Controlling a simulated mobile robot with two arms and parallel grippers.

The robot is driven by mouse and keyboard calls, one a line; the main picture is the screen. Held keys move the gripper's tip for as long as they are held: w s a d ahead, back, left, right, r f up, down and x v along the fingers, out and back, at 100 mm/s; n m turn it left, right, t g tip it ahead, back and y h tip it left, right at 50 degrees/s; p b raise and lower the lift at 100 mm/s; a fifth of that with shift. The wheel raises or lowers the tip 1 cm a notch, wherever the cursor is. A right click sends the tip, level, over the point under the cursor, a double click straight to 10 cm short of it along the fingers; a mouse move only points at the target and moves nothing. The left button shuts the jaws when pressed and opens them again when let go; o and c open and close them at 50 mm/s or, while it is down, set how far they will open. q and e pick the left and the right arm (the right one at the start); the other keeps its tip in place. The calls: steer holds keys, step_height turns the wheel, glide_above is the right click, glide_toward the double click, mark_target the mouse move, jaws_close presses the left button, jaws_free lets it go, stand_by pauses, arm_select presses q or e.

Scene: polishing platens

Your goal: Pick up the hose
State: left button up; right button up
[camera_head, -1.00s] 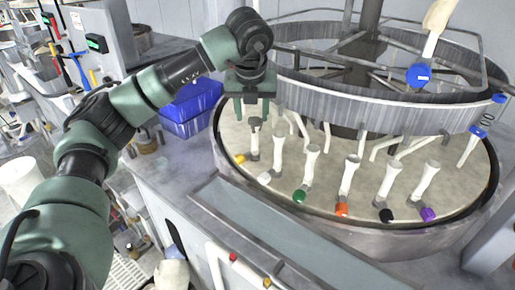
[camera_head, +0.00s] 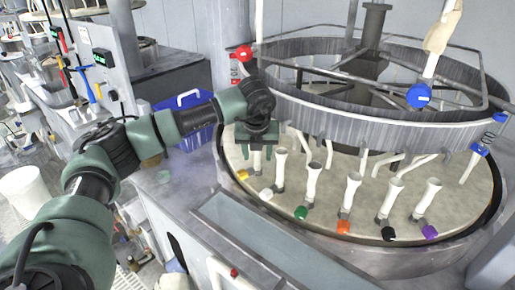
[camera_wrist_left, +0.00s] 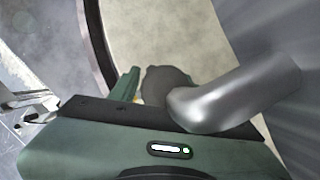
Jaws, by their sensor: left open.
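Several pale tubes with coloured ends stand on the round platen (camera_head: 460,205). I cannot tell which one the task calls the hose. The yellow-ended tube (camera_head: 256,162) is directly below my left gripper (camera_head: 257,148), which points down with open jaws around or just above its top. I cannot tell whether they touch. In the left wrist view, one green finger (camera_wrist_left: 126,86) shows beside a dark rounded top (camera_wrist_left: 165,84). A grey metallic pipe (camera_wrist_left: 240,92) crosses in front and hides the other finger. My right gripper is not in view.
A ribbed metal ring (camera_head: 380,132) overhangs the platen close to my left gripper. More tubes, with white (camera_head: 266,193), green (camera_head: 301,212) and orange (camera_head: 344,226) ends, stand to the right. A blue basket (camera_head: 190,120) is behind my left arm. A grey trough (camera_head: 270,235) lies in front.

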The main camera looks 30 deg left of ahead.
arm_select(q)
jaws_close()
stand_by(0.3)
